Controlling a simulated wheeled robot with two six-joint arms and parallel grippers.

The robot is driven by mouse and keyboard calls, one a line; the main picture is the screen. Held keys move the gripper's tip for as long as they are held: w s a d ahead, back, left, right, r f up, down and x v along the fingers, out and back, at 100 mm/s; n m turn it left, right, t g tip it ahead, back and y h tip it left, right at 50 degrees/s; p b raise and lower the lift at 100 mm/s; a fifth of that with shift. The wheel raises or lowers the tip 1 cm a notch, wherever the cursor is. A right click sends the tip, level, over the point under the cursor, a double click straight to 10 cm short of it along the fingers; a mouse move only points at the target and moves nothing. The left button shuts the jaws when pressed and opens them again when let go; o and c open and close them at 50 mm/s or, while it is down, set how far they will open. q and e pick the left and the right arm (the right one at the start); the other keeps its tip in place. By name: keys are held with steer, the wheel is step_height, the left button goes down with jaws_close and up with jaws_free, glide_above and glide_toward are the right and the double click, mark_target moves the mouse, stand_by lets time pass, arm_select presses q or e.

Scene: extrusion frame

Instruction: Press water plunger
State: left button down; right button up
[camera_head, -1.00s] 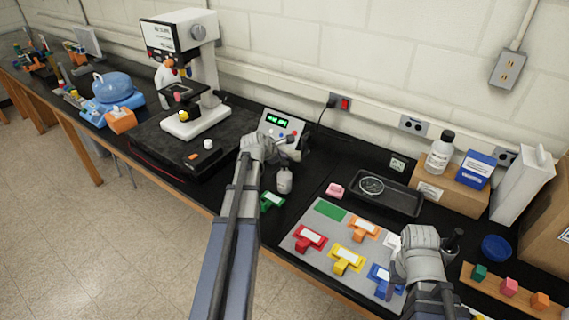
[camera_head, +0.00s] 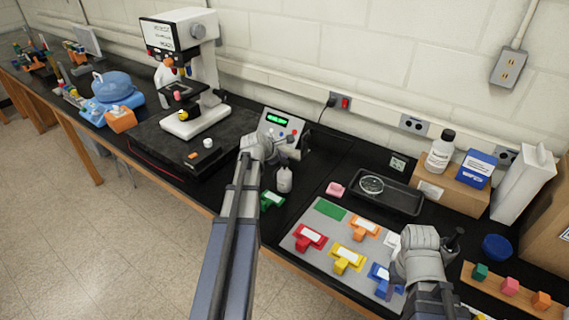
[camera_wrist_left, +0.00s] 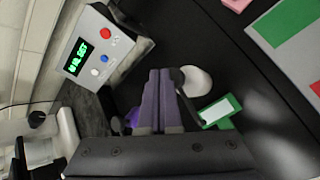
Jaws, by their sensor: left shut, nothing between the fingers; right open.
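A small white bottle (camera_head: 285,181) stands on the black bench. Its rounded white part shows in the left wrist view (camera_wrist_left: 195,81) beside my fingers. I cannot tell which part is the plunger; the bottle's top is partly hidden by my left gripper (camera_head: 291,148). That gripper is shut and empty, close above the bottle; in the left wrist view its fingers (camera_wrist_left: 160,78) lie together. I cannot tell whether they touch the bottle. My right gripper (camera_head: 453,242) is open at the right, over the edge of the grey mat.
A control box with a green display (camera_head: 276,120) stands behind my left gripper. A green labelled piece (camera_head: 272,199) lies near the bottle. The grey mat (camera_head: 316,263) holds several coloured pieces. A black tray (camera_head: 402,199) holds a round dish (camera_head: 371,185). A microscope (camera_head: 188,70) stands left.

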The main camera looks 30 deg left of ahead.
mark_target(282, 163)
arm_select(q)
steer(key=shift+f+b, duration=0.9)
steer(key=shift+f, duration=0.1)
arm_select(e)
steer(key=shift+f, duration=1)
arm_select(q)
steer(key=shift+r, duration=0.2)
arm_select(e)
steer(key=shift+r, duration=0.15)
arm_select(q)
steer(key=shift+r+p, duration=1.05)
steer(key=shift+p, duration=0.25)
arm_select(e)
steer(key=shift+r, duration=1.1)
arm_select(q)
steer(key=shift+r, duration=0.1)
arm_select(e)
steer(key=shift+r, duration=0.1)
arm_select(q)
step_height(282, 163, up, 5)
steer(key=p, duration=0.5)
arm_select(e)
step_height(282, 163, up, 5)
steer(key=shift+f, duration=0.1)
